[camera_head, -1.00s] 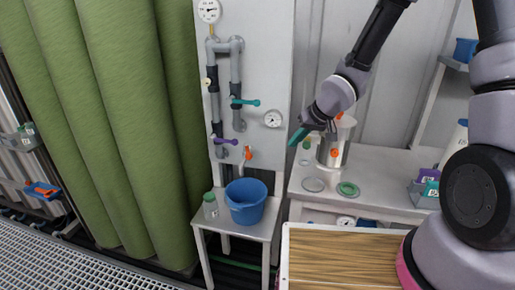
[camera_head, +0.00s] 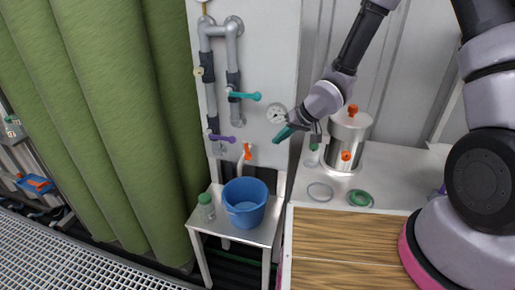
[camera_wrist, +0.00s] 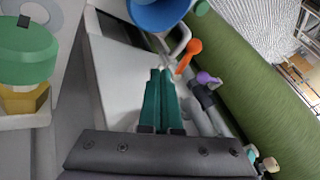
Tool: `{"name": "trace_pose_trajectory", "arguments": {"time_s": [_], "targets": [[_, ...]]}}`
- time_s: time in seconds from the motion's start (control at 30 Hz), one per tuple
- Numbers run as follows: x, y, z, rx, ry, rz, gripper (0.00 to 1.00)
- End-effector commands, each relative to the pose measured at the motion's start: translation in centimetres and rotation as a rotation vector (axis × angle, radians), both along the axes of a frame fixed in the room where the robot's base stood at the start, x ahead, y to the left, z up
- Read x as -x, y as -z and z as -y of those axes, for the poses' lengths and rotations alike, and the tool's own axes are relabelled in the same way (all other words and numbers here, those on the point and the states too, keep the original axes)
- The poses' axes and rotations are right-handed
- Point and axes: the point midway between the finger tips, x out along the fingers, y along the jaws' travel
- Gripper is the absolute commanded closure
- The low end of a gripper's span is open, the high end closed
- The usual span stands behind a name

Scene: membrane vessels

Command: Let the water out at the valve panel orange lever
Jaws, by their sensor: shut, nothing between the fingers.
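The orange lever (camera_head: 247,151) sits low on the white valve panel (camera_head: 267,60), above the blue bucket (camera_head: 246,203). In the wrist view the orange lever (camera_wrist: 189,56) shows just past my fingertips and a little to the right. My gripper (camera_head: 279,138) is to the right of the lever in the head view, its green fingers pointing down and left. In the wrist view its fingers (camera_wrist: 163,72) are together and empty, apart from the lever. The blue bucket stands on a small white stand (camera_head: 262,233) below the lever.
A purple lever (camera_head: 222,138) and a teal lever (camera_head: 245,96) are on the pipes nearby, with a gauge (camera_head: 277,113) to the right. A bottle with a green cap (camera_head: 206,207) stands beside the bucket. A steel vessel (camera_head: 348,137) stands on the right bench.

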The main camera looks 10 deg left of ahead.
Motion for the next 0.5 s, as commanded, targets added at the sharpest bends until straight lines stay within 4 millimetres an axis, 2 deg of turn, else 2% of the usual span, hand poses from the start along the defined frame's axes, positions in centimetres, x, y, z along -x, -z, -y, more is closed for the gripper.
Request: {"name": "trace_pose_trajectory", "arguments": {"time_s": [0.03, 0.3, 0.5], "targets": [[-0.1, 1.1, -0.8, 0.002, -0.003, -0.004, 1.0], [-1.4, 5.6, -4.0, 0.002, -0.004, -0.002, 1.0], [-0.7, 5.2, -6.5, 0.001, -0.003, 0.001, 1.0]]}}
